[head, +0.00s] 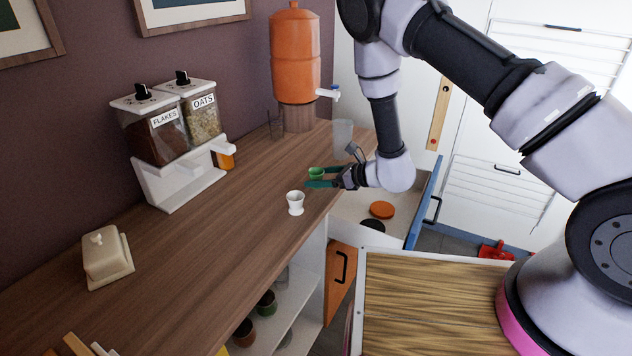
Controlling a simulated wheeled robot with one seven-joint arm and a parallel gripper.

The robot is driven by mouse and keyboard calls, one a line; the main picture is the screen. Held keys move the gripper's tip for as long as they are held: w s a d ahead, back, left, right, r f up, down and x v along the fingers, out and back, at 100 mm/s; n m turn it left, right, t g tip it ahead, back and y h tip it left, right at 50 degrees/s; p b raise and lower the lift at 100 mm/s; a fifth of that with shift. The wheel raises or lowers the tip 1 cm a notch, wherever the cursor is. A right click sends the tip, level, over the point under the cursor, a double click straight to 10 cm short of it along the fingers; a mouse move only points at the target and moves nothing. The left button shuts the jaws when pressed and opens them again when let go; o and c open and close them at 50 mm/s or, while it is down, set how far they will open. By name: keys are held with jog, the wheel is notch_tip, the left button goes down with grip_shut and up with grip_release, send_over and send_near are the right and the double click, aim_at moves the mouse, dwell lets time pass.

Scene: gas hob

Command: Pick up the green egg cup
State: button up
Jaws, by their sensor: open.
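The green egg cup (316,173) stands on the wooden counter near its right edge, partly hidden by my gripper. My gripper (312,177) reaches in from the right, low over the counter, with its dark green fingers pointing left. The fingers are apart, one on the near side of the cup and one toward its far side. I cannot tell whether either finger touches the cup.
A white egg cup (295,202) stands on the counter just nearer than my gripper. A clear glass (343,138) stands behind it. An orange water dispenser (295,55), a cereal dispenser (175,140) and a butter dish (107,257) stand along the wall. An open drawer (350,209) lies below my wrist.

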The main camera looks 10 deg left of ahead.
jog(key=shift+x, duration=0.8)
jog(key=c, duration=1.3)
jog(key=shift+c, duration=0.2)
